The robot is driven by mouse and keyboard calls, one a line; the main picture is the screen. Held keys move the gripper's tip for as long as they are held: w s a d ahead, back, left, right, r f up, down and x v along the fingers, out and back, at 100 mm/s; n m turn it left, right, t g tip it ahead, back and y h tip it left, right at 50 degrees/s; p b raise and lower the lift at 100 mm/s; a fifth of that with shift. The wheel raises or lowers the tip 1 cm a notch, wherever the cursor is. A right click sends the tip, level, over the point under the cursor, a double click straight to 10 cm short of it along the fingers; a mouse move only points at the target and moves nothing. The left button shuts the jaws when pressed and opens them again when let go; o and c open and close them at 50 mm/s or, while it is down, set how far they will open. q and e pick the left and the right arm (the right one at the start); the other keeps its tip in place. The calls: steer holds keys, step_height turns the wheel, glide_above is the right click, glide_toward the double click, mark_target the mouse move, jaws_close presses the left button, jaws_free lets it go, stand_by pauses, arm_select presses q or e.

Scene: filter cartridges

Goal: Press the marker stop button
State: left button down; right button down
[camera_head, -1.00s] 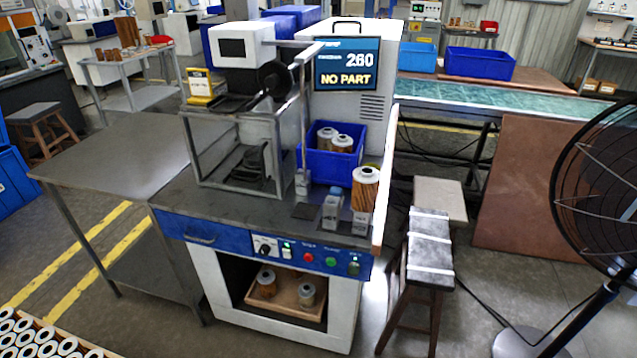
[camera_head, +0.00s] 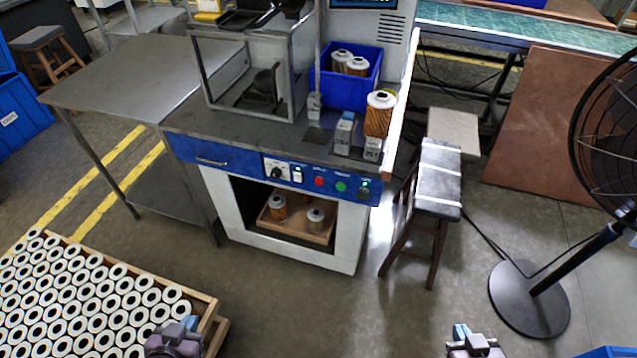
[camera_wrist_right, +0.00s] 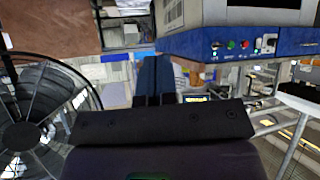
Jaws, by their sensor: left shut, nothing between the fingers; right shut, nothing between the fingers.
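The marking machine's blue front panel (camera_head: 235,167) carries a black knob (camera_head: 277,172), a lit switch (camera_head: 297,174), a red button (camera_head: 319,182), a green button (camera_head: 340,187) and another lit switch (camera_head: 363,191). The button labels are too small to read. The red button also shows in the right wrist view (camera_wrist_right: 245,44), where the panel appears upside down. My left gripper (camera_head: 185,324) and right gripper (camera_head: 462,332) are low at the bottom edge, apart from the panel. In the right wrist view my right gripper's fingers (camera_wrist_right: 154,75) are together and empty.
A crate of white-topped cartridges (camera_head: 205,308) stands at lower left. A stool (camera_head: 436,185) stands right of the machine, and a black fan (camera_head: 530,296) further right. Cartridges stand in a blue bin (camera_head: 340,92) and on the machine's top. Floor before the machine is clear.

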steer(key=shift+s, duration=0.1)
steer(key=shift+s+d+f, duration=0.15)
steer(key=shift+s+f, duration=0.3)
steer(key=shift+s, duration=0.05)
steer(key=shift+w+r, duration=0.1)
steer(key=shift+w, duration=0.05)
steer(key=shift+w+r, duration=0.35)
steer(key=shift+w, duration=0.1)
steer(key=shift+s+f, duration=0.1)
steer(key=shift+s, duration=0.05)
